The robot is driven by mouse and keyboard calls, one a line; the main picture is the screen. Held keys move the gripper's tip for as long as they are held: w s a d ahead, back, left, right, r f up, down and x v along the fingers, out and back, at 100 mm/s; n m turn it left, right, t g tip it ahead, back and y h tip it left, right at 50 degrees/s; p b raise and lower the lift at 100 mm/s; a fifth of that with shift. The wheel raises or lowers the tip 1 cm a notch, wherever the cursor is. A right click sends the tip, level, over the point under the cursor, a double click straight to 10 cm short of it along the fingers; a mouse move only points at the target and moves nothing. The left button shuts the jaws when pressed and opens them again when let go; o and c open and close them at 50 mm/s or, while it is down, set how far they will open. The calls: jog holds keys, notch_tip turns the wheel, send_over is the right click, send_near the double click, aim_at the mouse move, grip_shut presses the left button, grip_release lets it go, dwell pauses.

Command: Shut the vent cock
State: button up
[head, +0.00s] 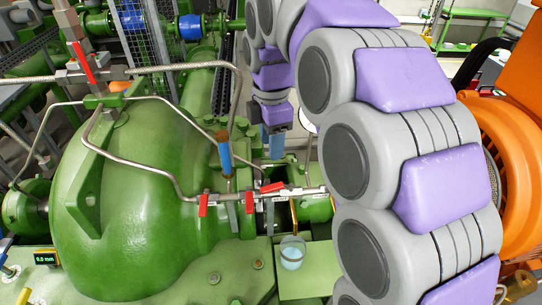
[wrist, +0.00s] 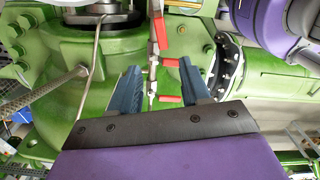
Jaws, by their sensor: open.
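Small cocks with red levers sit on the thin steel pipework of the green pump casing (head: 140,190). Along the low pipe are a left red lever (head: 203,205), a middle one (head: 249,202) and a right one (head: 272,187). Another red lever (head: 82,62) is on the upper left fitting. I cannot tell which is the vent cock. My gripper (head: 272,152) is open above the low pipe. In the wrist view, its blue fingers (wrist: 157,70) are apart, with a red lever (wrist: 170,62) and a lower red lever (wrist: 170,98) appearing between them. No contact is visible.
A clear cup with blue liquid (head: 291,254) stands on a green ledge below the pipe. A blue cylinder with a brown top (head: 224,152) rises beside it. Bent steel pipes (head: 150,70) cross the casing. Orange machinery (head: 510,150) is at the right.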

jog(key=shift+r, duration=2.2)
